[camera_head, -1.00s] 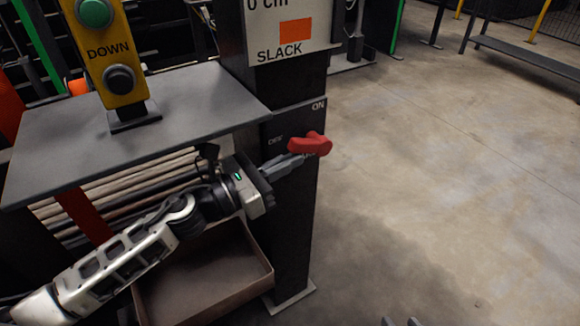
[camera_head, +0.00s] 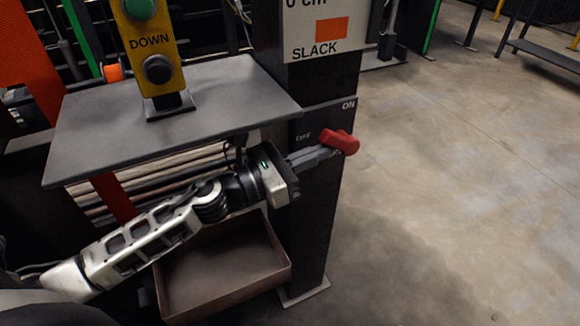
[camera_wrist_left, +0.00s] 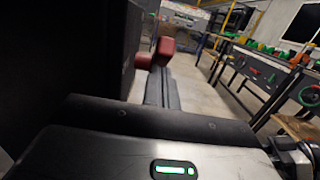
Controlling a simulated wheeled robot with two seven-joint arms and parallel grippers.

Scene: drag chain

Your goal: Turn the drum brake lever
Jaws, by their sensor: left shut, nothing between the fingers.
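The red brake lever (camera_head: 342,142) sits on the dark post's side panel, between the ON label at upper right and a smaller label at left. It slopes down to the right. My left gripper (camera_head: 325,153) is shut and empty, its fingers reaching from the left to the lever's lower left side. It looks close to or against the lever; contact cannot be told. In the left wrist view the shut fingers (camera_wrist_left: 161,88) point toward the red lever (camera_wrist_left: 163,47), partly cut by the dark post. My right gripper is not in view.
A grey shelf (camera_head: 200,100) carrying a yellow DOWN button box (camera_head: 150,40) lies above my left arm. An open brown bin (camera_head: 222,272) is below it. The dark post (camera_head: 312,215) stands beside the gripper. The floor to the right is clear.

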